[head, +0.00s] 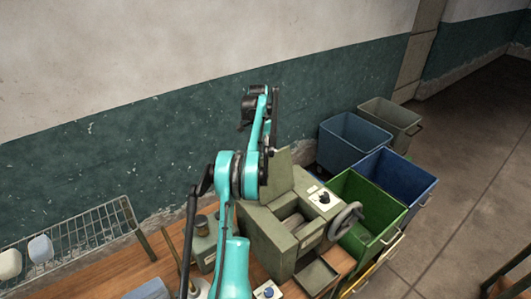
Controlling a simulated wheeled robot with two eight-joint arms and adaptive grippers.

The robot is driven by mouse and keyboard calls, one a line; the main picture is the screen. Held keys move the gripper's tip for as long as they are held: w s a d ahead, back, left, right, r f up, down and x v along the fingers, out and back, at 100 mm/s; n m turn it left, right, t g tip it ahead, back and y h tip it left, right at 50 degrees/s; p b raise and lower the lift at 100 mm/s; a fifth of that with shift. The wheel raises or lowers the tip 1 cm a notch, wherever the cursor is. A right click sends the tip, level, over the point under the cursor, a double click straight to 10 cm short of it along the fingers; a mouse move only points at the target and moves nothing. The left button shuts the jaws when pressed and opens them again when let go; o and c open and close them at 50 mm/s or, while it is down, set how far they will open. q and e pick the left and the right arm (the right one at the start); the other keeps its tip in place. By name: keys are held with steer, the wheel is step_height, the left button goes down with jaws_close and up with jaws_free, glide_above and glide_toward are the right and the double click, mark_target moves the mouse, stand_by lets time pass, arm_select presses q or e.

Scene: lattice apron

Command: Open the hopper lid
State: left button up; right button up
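The olive-green hopper machine (282,243) stands on the wooden bench, with a handwheel (345,221) on its right side. A flat green plate, which looks like the hopper lid (279,176), stands raised at the back of the machine. The top in front of it is open, with a roller (292,222) inside. One teal arm, apparently my left, rises from the bottom and covers the machine's left part. Dark parts at its upper end may be my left gripper (247,110); its fingers cannot be made out. My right gripper is not in view.
Green (372,205), blue (401,176) and grey (390,122) bins stand right of the machine. A wire rack (85,232) is on the left. Olive canisters (203,243) stand beside the arm. A small box with a blue button (268,291) sits in front.

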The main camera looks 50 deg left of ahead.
arm_select(q)
steer(key=shift+f, duration=0.3)
steer(key=shift+w+a, duration=0.1)
steer(key=shift+r, duration=0.1)
stand_by(0.3)
step_height(320, 180, up, 12)
steer(key=shift+a, duration=0.35)
stand_by(0.3)
steer(key=shift+a, duration=0.1)
